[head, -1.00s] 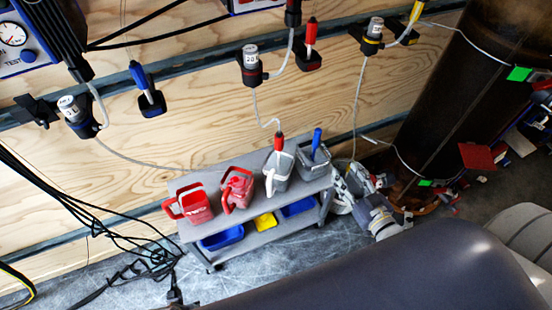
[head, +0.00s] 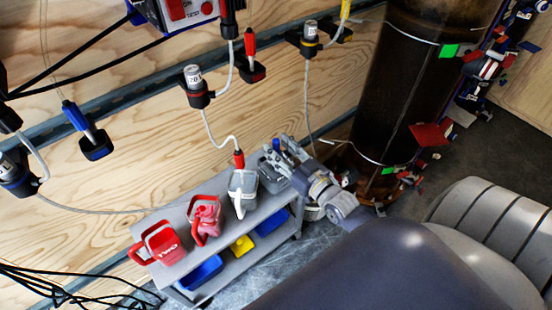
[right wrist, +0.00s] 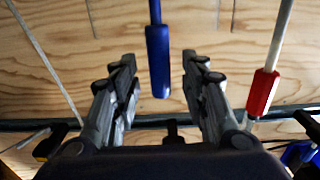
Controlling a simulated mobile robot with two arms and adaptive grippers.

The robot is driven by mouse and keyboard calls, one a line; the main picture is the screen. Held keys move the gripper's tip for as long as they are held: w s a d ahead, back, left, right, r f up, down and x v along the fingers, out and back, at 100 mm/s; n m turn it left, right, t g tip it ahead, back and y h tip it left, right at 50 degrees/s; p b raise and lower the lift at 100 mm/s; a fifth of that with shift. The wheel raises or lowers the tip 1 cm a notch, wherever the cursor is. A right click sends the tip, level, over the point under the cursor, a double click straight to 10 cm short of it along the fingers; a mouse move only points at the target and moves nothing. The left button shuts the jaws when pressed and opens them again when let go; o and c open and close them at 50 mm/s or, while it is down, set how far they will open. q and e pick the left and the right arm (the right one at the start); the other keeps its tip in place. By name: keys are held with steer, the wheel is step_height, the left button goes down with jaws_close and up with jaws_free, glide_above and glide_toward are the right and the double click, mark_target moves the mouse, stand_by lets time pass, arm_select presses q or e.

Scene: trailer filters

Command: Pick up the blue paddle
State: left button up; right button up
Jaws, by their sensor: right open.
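A blue paddle (head: 277,145) stands handle-up in the rear grey container on the cart. My right gripper (head: 275,153) is at this container and partly covers it. In the right wrist view the blue handle (right wrist: 158,60) lies between the two spread fingers (right wrist: 160,85), with a gap on each side. The fingers are open and hold nothing. A second blue-handled paddle (head: 75,115) hangs in a holder on the wall at the left. My left gripper is not in view.
A red-handled paddle (head: 239,159) stands in the neighbouring grey container (head: 243,190); it also shows in the right wrist view (right wrist: 262,92). Two red containers (head: 165,248) share the cart top (head: 177,212). A dark pillar (head: 405,85) stands to the right.

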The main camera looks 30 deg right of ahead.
steer(key=shift+w+a, duration=0.1)
steer(key=shift+w, duration=0.8)
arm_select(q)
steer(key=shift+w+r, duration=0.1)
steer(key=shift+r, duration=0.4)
arm_select(e)
jaws_close()
steer(key=shift+r, duration=0.15)
